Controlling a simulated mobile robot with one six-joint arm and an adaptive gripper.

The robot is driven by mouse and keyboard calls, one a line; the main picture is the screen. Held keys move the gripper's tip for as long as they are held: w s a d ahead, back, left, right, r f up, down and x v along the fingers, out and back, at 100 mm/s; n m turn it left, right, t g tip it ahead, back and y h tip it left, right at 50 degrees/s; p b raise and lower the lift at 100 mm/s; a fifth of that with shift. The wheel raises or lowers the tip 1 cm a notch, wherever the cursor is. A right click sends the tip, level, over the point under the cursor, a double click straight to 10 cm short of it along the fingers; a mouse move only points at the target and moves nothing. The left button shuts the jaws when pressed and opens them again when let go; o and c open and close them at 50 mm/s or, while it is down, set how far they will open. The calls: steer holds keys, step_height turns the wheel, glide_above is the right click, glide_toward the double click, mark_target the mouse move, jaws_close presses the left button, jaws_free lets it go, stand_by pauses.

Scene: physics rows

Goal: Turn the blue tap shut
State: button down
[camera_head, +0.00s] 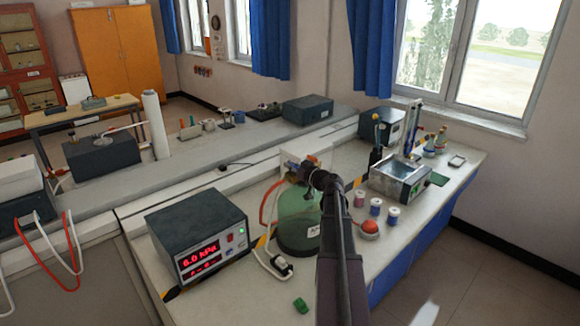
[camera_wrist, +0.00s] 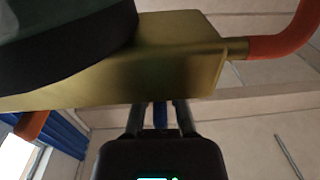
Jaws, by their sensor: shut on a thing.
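In the wrist view, my gripper (camera_wrist: 158,108) has its two dark fingers closed on either side of a narrow blue piece, the blue tap (camera_wrist: 160,116). The fingers reach up to a brass-coloured block (camera_wrist: 150,70), which hides the far end of the tap. A red hose (camera_wrist: 285,42) joins the block at the right. In the head view, the end of my arm is over the green vessel (camera_head: 298,222), and the tap cannot be made out there.
A dark meter box (camera_head: 200,236) reading 6.0 kPa stands left of the vessel. Several small spools, a red ball (camera_head: 369,227) and a metal bath (camera_head: 400,180) stand to the right. A small green object (camera_head: 301,305) lies near the front. Bare bench shows around it.

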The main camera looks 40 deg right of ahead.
steer(key=shift+m+h, duration=0.4)
steer(key=shift+h, duration=0.3)
steer(key=shift+d, duration=0.1)
steer(key=c, duration=0.7)
jaws_free()
steer(key=shift+c, duration=0.2)
steer(key=s, duration=1.2)
steer(key=shift+d, duration=0.35)
